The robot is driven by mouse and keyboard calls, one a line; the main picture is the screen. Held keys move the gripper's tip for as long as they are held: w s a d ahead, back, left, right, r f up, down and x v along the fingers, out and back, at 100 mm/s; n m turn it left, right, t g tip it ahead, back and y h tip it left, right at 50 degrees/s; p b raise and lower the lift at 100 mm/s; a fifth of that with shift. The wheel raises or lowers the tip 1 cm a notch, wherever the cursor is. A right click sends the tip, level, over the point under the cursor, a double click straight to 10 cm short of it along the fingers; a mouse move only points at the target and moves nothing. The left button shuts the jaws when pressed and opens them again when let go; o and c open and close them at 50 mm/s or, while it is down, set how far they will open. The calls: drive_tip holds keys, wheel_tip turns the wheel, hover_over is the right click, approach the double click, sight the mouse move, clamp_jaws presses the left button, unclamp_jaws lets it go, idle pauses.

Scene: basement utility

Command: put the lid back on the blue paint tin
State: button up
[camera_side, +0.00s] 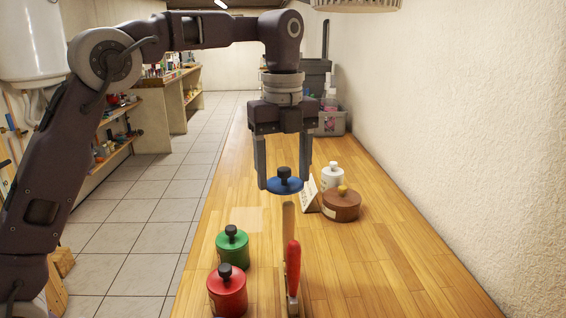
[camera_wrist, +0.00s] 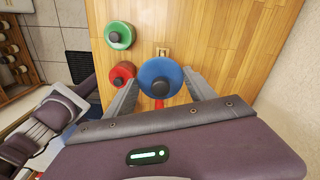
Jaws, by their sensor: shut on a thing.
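My gripper (camera_side: 283,180) is shut on the blue lid (camera_side: 285,186), with one finger at each side of its rim. The lid is a flat blue disc with a black knob on top, held level above the wooden bench. In the wrist view the lid (camera_wrist: 161,82) sits between the fingertips (camera_wrist: 160,76). I cannot make out the body of a blue paint tin in either view. The lid hides what lies directly beneath it in the wrist view.
A green tin (camera_side: 232,249) and a red tin (camera_side: 227,294) stand front left. A brown tin (camera_side: 341,206), a white tin (camera_side: 332,177) and a card (camera_side: 309,195) stand right of the lid. A red-handled tool (camera_side: 293,268) is in front. The bench's front right is clear.

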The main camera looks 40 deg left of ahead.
drive_tip(key=s+d+f, duration=0.2)
drive_tip(key=s+d, duration=0.1)
drive_tip(key=s, duration=0.8)
drive_tip(key=s+d+f, duration=0.1)
drive_tip(key=s+d, duration=0.1)
drive_tip(key=s, duration=0.9)
drive_tip(key=shift+n, duration=0.3)
drive_tip(key=shift+w+f, duration=0.15)
drive_tip(key=shift+f, duration=5.45)
drive_tip(key=shift+f, duration=0.2)
drive_tip(key=o, duration=1.4)
drive_tip(key=shift+o, duration=0.2)
